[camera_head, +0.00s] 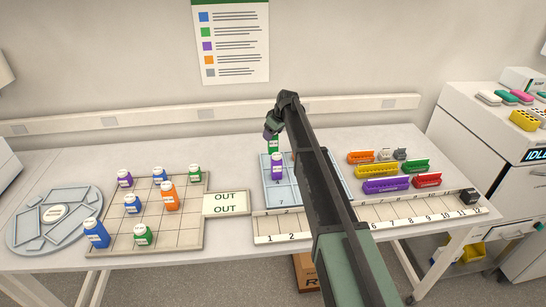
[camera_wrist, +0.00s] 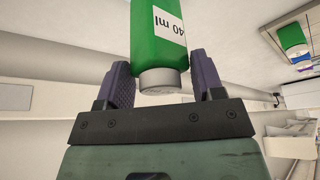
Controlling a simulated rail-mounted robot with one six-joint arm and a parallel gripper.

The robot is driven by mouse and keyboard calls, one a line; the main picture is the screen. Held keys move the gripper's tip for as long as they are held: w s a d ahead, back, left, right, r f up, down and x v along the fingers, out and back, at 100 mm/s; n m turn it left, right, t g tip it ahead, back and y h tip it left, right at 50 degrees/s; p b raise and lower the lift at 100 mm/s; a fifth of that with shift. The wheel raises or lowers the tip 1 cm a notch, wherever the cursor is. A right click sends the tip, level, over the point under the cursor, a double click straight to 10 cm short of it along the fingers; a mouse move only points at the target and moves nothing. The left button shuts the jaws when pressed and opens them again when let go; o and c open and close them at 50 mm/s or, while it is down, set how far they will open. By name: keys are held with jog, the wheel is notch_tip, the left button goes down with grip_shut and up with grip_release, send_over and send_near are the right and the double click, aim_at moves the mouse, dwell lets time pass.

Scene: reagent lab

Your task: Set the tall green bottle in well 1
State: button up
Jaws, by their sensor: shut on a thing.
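My gripper (camera_head: 271,134) is shut on the white cap of a tall green bottle (camera_head: 273,145). The wrist view shows the green bottle (camera_wrist: 158,38) with its "40 ml" label and its cap between the purple fingers (camera_wrist: 156,85). In the head view it hangs upright over the back left of the pale blue numbered tray (camera_head: 283,200). I cannot tell whether its base touches the tray. A purple bottle (camera_head: 277,167) stands on the tray just in front of it. A 7 reads at the tray's front left; the number 1 on the tray is not readable. My arm hides the tray's right part.
A beige grid board (camera_head: 185,237) holds several blue, purple, orange and green bottles, with an OUT plate (camera_head: 226,204) beside it. A numbered strip (camera_head: 400,222) runs along the front. Coloured racks (camera_head: 386,185) stand to the right. A round grey carousel (camera_head: 35,237) is far left.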

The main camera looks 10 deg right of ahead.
aim_at(273, 141)
notch_tip(273, 141, down, 5)
jog(key=b, duration=0.4)
jog(key=shift+r, duration=0.45)
jog(key=shift+f, duration=0.15)
jog(key=o, duration=1.2)
jog(key=shift+c, duration=0.2)
